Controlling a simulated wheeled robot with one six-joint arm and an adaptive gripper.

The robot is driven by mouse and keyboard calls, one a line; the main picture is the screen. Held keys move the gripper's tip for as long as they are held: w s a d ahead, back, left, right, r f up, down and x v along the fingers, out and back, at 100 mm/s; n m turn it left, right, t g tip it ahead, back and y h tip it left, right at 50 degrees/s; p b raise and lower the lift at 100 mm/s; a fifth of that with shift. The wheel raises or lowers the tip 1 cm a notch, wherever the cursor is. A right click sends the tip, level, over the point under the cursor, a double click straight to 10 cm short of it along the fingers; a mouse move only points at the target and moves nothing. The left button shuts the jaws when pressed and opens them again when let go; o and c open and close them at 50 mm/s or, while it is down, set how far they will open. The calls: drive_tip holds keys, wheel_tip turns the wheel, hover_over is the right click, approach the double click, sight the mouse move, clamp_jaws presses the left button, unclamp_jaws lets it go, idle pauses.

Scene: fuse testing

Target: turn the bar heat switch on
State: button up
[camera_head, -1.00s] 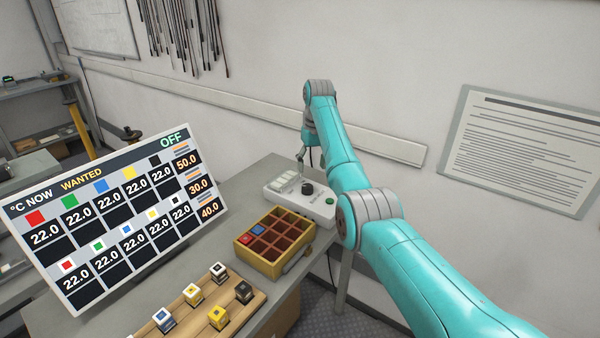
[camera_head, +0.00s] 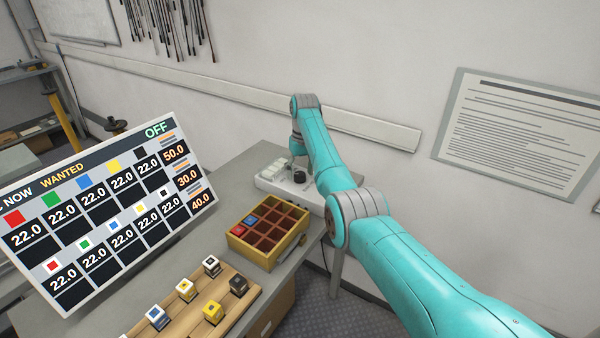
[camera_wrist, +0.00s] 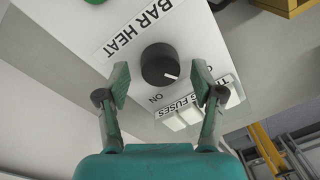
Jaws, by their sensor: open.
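The bar heat switch is a black round knob (camera_wrist: 158,65) on a white control box (camera_head: 270,183), beside a "BAR HEAT" label (camera_wrist: 138,28). The knob also shows in the head view (camera_head: 299,175). Its white mark points to the lower right in the wrist view, while the word "ON" (camera_wrist: 155,98) is below the knob, left of the mark. My gripper (camera_wrist: 160,80) is open, with one finger on either side of the knob; I cannot tell whether they touch it. The arm hides the gripper in the head view. The display (camera_head: 110,215) reads "OFF".
White fuse-test slots or keys (camera_wrist: 190,116) lie beside the knob, and a green button shows at the wrist view's top edge. A yellow compartment box (camera_head: 268,262) and a wooden rack (camera_head: 190,318) of several cubes stand in front on the grey table.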

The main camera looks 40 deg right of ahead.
drive_tip(key=shift+f, duration=0.25)
drive_tip(key=c, duration=1.1)
drive_tip(key=shift+c, duration=0.2)
drive_tip(key=shift+m, duration=0.3)
drive_tip(key=m, duration=0.5)
drive_tip(key=shift+s, duration=0.1)
drive_tip(key=m, duration=0.6)
drive_tip(key=shift+m, duration=0.3)
